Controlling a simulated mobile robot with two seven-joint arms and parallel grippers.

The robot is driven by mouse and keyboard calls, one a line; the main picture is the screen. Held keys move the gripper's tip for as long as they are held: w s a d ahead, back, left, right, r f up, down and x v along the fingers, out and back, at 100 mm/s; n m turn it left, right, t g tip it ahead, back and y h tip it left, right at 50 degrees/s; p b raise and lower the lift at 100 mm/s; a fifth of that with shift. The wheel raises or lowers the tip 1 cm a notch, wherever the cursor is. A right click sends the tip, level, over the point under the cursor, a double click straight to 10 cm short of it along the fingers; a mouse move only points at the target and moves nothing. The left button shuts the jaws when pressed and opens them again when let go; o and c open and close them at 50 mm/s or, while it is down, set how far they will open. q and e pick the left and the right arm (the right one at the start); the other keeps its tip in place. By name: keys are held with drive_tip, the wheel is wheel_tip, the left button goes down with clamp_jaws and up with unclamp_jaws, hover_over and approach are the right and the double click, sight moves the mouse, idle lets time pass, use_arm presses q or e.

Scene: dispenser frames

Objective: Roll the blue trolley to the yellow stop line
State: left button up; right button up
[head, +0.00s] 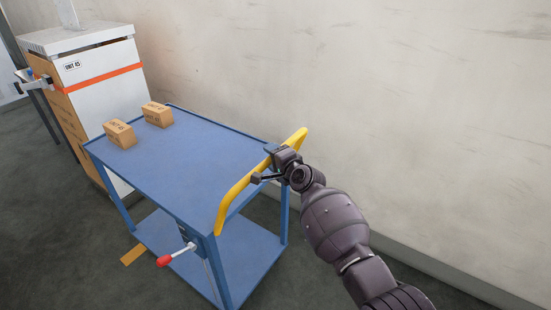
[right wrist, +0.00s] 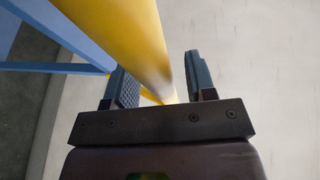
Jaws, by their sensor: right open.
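The blue trolley (head: 190,165) stands beside the wall, with a yellow handle bar (head: 237,192) along its near right end. My right gripper (head: 270,165) is at the handle's upper part. In the right wrist view my right gripper (right wrist: 162,82) is open, with the yellow handle (right wrist: 128,35) running between its two fingers. My left gripper is not in view.
Two small cardboard boxes (head: 120,134) (head: 157,114) sit on the trolley top. A lever with a red knob (head: 164,261) sticks out at its near side. A white cabinet labelled UNIT 05 (head: 105,72) stands past its far end. Dark floor (head: 50,220) is clear at left.

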drive_tip(key=shift+s+d+r, duration=0.15)
drive_tip(key=shift+s+d, duration=0.15)
drive_tip(key=shift+s, duration=0.1)
drive_tip(key=p+v, duration=0.2)
drive_tip(key=v, duration=0.7)
drive_tip(key=shift+s+d+p, duration=0.15)
drive_tip(key=shift+s+p, duration=0.15)
drive_tip(key=shift+p, duration=0.05)
drive_tip(key=shift+r, duration=0.1)
